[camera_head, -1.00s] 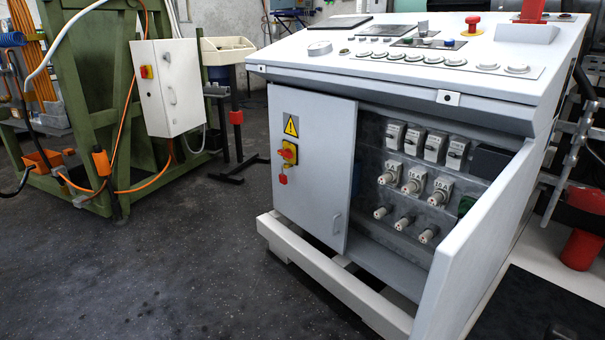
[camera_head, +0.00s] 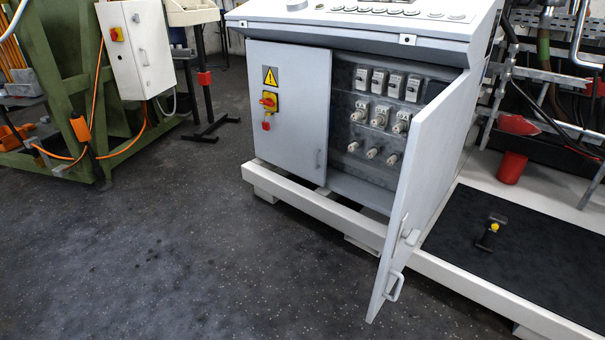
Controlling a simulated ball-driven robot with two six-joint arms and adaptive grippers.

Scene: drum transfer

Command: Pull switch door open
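The grey control cabinet (camera_head: 360,42) stands at centre right with a sloped top. Its right door (camera_head: 428,190) stands open, swung out toward me, with a pale handle (camera_head: 394,286) low near its free edge. Inside the opening are rows of switches and fuses (camera_head: 380,118). The left door (camera_head: 290,145) looks shut and carries a yellow warning triangle (camera_head: 270,76) and a red and yellow rotary switch (camera_head: 269,101). Neither of my grippers shows in this view.
A white base frame (camera_head: 310,206) runs under the cabinet. A black mat (camera_head: 520,250) with a small pedal-like object (camera_head: 491,232) lies at right. A red cylinder (camera_head: 511,168) stands behind it. A green frame (camera_head: 70,90) stands at left. Dark floor (camera_head: 190,250) is clear in front.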

